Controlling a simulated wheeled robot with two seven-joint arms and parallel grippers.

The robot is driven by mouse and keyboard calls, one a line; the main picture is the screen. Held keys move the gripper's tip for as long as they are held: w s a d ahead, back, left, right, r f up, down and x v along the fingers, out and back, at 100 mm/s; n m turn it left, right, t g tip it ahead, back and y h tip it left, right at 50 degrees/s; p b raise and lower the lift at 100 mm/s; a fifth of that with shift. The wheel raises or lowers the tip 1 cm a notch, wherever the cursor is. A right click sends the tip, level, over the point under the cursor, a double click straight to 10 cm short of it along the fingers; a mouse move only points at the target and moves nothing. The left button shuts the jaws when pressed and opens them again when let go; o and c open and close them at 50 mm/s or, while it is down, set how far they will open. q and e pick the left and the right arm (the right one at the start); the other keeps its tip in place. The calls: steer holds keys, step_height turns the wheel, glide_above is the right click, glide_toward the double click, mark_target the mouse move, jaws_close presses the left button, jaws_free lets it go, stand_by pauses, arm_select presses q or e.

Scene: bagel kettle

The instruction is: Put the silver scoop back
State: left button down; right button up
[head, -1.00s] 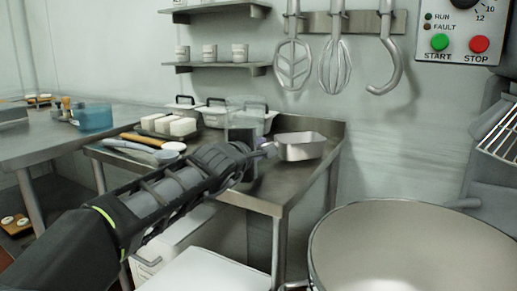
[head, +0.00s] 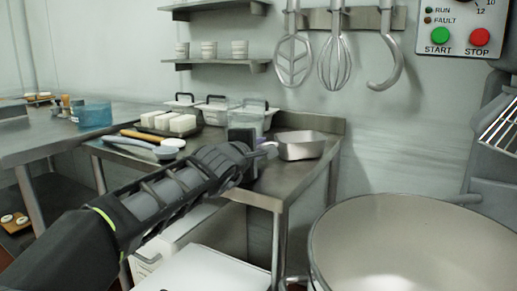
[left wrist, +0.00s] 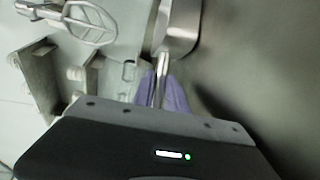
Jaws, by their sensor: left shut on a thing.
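The silver scoop (head: 302,149), a boxy metal pan with a short handle, is at the right end of the steel table in the head view. My left gripper (head: 266,151) is at its left side, shut on the handle. In the left wrist view the purple fingers (left wrist: 163,92) close around the thin metal handle, and the scoop's shiny bowl (left wrist: 182,22) shows just beyond them. I cannot tell whether the scoop rests on the table or hangs slightly above it. My right gripper is not in view.
Lidded bins (head: 215,112) and a clear container (head: 250,117) stand behind my gripper. A tray of white blocks (head: 168,122) and utensils (head: 140,145) lie to the left. A big mixer bowl (head: 405,225) stands front right. Mixer tools (head: 338,62) hang on the wall.

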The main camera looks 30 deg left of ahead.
arm_select(q)
steer(key=shift+f, duration=0.85)
steer(key=c, duration=1.3)
jaws_free()
steer(key=shift+f, duration=0.1)
steer(key=shift+o, duration=0.2)
steer(key=p+v, duration=0.1)
steer(key=v, duration=0.1)
steer(key=r+p+v, duration=0.1)
steer(key=v, duration=0.2)
steer(key=p+v, duration=0.1)
steer(key=v, duration=0.2)
steer(key=shift+r, duration=0.35)
